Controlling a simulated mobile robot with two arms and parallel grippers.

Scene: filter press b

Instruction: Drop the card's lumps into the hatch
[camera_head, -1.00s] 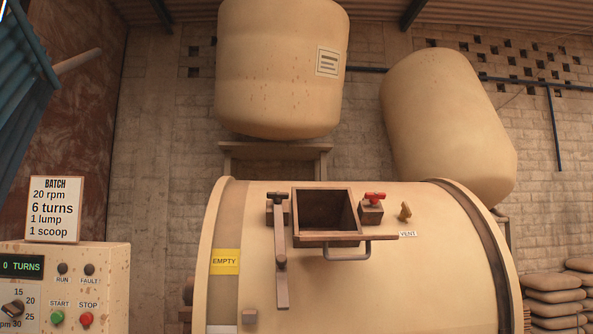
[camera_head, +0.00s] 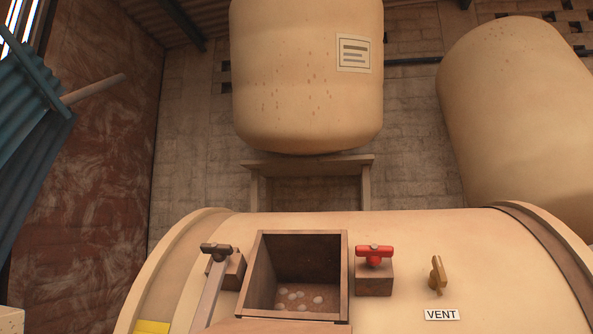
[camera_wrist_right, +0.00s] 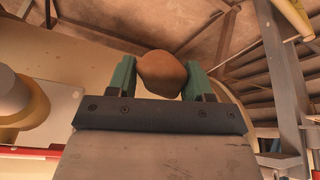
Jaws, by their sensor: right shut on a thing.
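The hatch (camera_head: 297,260) is an open square box on top of the cream drum (camera_head: 440,235), in the lower middle of the head view. Several small pale round pieces (camera_head: 299,298) lie on its brown floor. In the right wrist view my right gripper (camera_wrist_right: 163,75) is shut on a brown rounded lump (camera_wrist_right: 162,73), held between its green fingers. Neither gripper shows in the head view, so I cannot see where the lump is relative to the hatch. The batch card is out of the head view now.
A red-handled valve (camera_head: 374,258) stands just right of the hatch, with a brass vent cock (camera_head: 438,274) farther right. A lever (camera_head: 212,285) stands on the left. A large hanging tank (camera_head: 307,90) is behind, above a stand (camera_head: 308,165).

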